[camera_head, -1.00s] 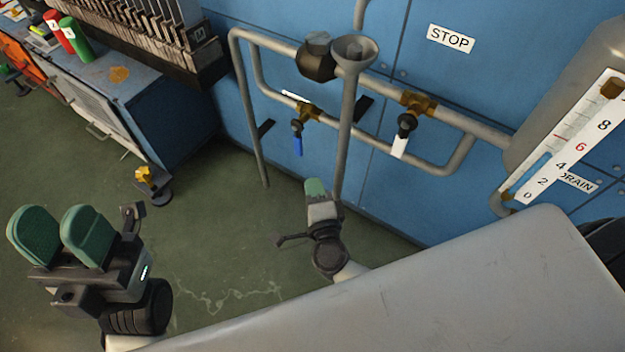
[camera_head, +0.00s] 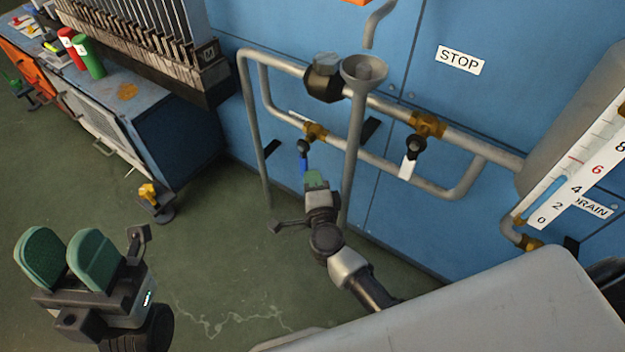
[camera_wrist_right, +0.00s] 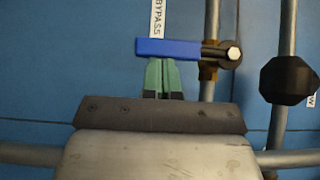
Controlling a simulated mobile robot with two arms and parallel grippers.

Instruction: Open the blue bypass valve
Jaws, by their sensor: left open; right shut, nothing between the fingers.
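The blue bypass valve handle (camera_head: 304,163) hangs down from its brass valve body (camera_head: 315,131) on the lower pipe branch. In the right wrist view the blue handle (camera_wrist_right: 168,48) lies across the picture, its pivot nut at the right end. My right gripper (camera_head: 316,180) is shut and empty, its green fingertips just below the handle. In the wrist view the fingertips (camera_wrist_right: 162,62) reach the handle's lower edge; I cannot tell whether they touch. My left gripper (camera_head: 68,258) is open and empty at the lower left, far from the valve.
A funnel (camera_head: 364,70) tops a vertical pipe beside the blue handle. A BYPASS label (camera_wrist_right: 157,18) is on the blue wall. A workbench (camera_head: 165,150) stands at the left.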

